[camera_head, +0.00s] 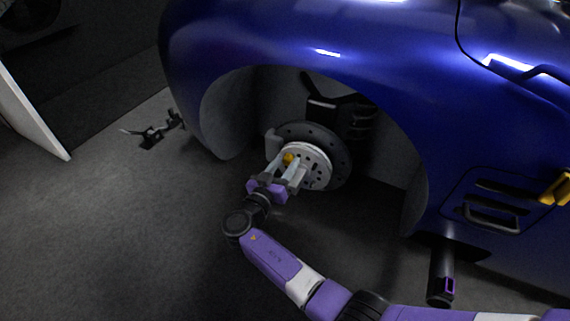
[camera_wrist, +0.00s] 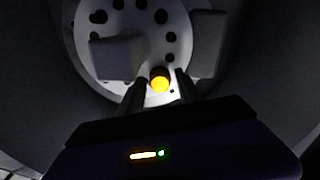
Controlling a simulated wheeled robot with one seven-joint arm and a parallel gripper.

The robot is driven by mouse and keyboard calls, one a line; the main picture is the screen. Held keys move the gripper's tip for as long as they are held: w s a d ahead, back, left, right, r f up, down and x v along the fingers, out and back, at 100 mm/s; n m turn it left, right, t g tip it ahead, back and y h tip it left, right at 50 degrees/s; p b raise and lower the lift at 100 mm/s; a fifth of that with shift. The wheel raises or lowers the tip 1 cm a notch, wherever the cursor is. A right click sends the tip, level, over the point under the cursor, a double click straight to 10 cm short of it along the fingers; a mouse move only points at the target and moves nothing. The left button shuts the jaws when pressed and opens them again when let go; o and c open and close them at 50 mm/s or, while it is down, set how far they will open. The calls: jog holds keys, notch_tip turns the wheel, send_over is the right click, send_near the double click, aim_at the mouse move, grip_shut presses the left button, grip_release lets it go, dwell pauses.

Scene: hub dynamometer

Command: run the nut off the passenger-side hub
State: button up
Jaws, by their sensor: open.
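The hub (camera_head: 313,163) is a pale disc with a ring of holes, set in front of a dark brake disc in the wheel arch. It also fills the top of the wrist view (camera_wrist: 126,22). The nut (camera_head: 288,158) is yellow-orange and sits at the hub face. In the wrist view, the nut (camera_wrist: 160,84) shows glowing between my fingers. My gripper (camera_head: 283,167) is open in front of the hub, its fingers pointing at it, one on each side of the nut in the picture. I cannot tell whether either finger touches the nut.
The blue car body (camera_head: 370,70) arches over the hub, its fender edge close above my arm's working room. A black post (camera_head: 441,275) stands under the sill at right. A small black object (camera_head: 151,136) lies on the floor at left, near a white panel (camera_head: 30,115).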

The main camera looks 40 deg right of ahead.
jog(key=shift+m, duration=3)
